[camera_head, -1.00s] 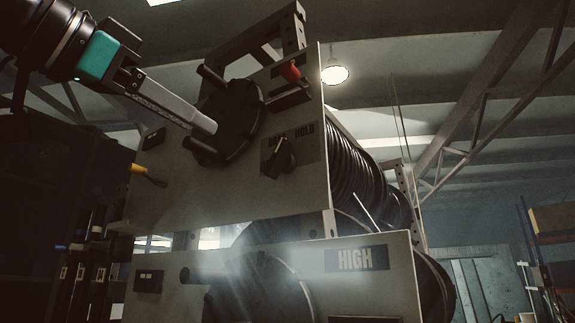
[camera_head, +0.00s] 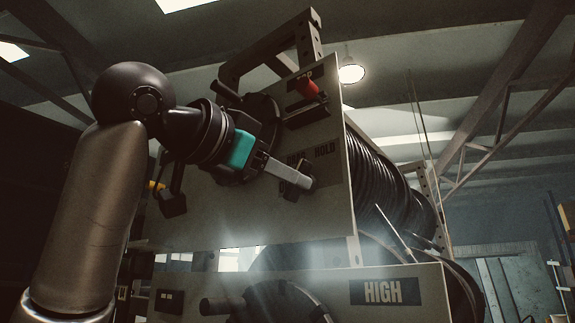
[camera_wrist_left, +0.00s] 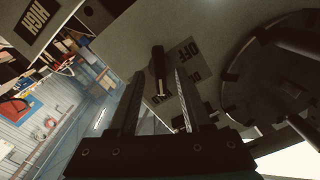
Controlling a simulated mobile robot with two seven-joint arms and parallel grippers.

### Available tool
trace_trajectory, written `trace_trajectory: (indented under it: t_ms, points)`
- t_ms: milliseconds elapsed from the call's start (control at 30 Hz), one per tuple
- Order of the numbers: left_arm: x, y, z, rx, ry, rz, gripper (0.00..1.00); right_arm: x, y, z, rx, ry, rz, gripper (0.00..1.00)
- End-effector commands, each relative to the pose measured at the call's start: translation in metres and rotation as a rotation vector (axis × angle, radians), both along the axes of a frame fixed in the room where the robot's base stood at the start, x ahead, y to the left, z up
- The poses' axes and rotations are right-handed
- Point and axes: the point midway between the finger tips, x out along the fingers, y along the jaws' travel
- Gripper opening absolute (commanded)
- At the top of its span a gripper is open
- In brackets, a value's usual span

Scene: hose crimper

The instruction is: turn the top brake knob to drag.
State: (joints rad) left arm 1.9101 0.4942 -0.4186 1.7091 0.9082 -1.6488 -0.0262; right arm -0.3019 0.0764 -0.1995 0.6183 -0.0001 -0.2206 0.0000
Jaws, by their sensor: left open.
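The top brake knob (camera_wrist_left: 158,68) is a black lever knob on the beige upper panel (camera_head: 225,220). In the left wrist view it stands in the gap between my finger ends, nearer the left finger, and I cannot tell if it touches. My right gripper is not in view.
A large black reel hub (camera_wrist_left: 270,75) sits close beside the knob. A red-handled part (camera_head: 309,89) is above it on the panel. Black hose (camera_head: 385,185) is wound behind. A lower panel carries a HIGH label (camera_head: 382,291).

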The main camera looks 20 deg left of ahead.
Motion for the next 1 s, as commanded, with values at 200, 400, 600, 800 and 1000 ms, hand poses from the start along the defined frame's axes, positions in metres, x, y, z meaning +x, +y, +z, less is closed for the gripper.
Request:
trace_trajectory:
  t_ms: [200,400,600,800,1000]
  points:
    - [0.0093,-0.0035,-0.0003,0.001,0.0,0.0,0.49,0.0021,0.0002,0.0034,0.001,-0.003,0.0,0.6]
    - [0.0092,-0.0034,-0.0006,0.001,0.0,0.0,0.49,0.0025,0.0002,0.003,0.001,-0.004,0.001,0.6]
    - [0.009,-0.0033,-0.0006,0.001,0.0,0.0,0.26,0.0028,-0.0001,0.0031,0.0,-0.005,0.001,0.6]
    - [0.0089,-0.0031,-0.0005,0.001,0.0,0.0,0.04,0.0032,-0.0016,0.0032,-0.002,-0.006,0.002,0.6]
    - [0.0087,-0.0032,-0.0006,0.001,0.0,0.0,0.0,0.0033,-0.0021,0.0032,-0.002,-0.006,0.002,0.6]
